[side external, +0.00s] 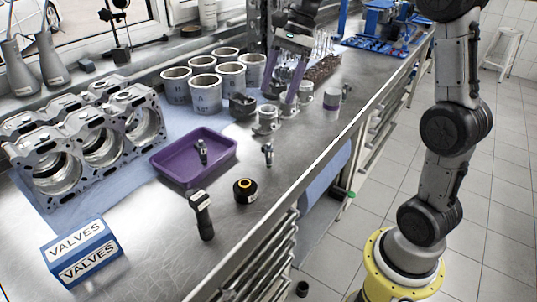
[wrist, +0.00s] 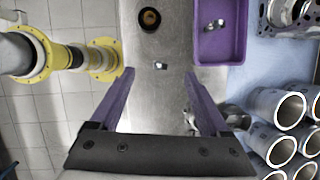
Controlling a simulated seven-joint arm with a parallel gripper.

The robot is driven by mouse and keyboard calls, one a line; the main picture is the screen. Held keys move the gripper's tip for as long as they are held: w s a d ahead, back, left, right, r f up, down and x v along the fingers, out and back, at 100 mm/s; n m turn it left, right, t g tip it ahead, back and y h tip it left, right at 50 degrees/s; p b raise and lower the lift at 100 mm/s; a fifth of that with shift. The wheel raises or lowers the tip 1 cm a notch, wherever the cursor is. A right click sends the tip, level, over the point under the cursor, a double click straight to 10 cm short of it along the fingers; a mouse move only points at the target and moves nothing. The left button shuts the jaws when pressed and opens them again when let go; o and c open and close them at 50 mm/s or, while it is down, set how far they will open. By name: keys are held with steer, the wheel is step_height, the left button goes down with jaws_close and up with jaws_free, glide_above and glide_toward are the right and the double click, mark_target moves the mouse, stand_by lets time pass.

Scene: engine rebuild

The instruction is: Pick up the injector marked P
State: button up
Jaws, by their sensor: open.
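One small dark-and-silver injector (side external: 268,153) stands on the bare metal bench, right of the purple tray; it also shows in the wrist view (wrist: 161,66). Another injector (side external: 202,152) is in the purple tray (side external: 160,172) and shows in the wrist view (wrist: 215,25). I cannot read a letter on either, so I cannot tell which is marked P. My gripper (side external: 278,97) has purple fingers, open and empty, above the bench behind the bench injector. In the wrist view, that injector appears between the fingertips of my gripper (wrist: 158,74), with clear distance below.
Grey cylinder liners (side external: 207,94) and several pistons (side external: 265,120) stand close to my gripper. An engine block (side external: 85,140) is at left. A black round part (side external: 245,190), a dark torch-like tool (side external: 203,215) and a VALVES box (side external: 82,250) are nearer. Bare bench surrounds the bench injector.

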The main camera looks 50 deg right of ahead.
mark_target(268, 144)
steer(key=shift+m+g, duration=0.3)
steer(key=shift+m, duration=0.2)
steer(key=f, duration=0.5)
steer(key=w+a+f, duration=0.1)
steer(key=f, duration=0.5)
steer(key=w+f, duration=0.1)
steer(key=f, duration=0.4)
steer(key=shift+a+f, duration=0.2)
steer(key=shift+a, duration=0.1)
steer(key=shift+c, duration=0.2)
jaws_close()
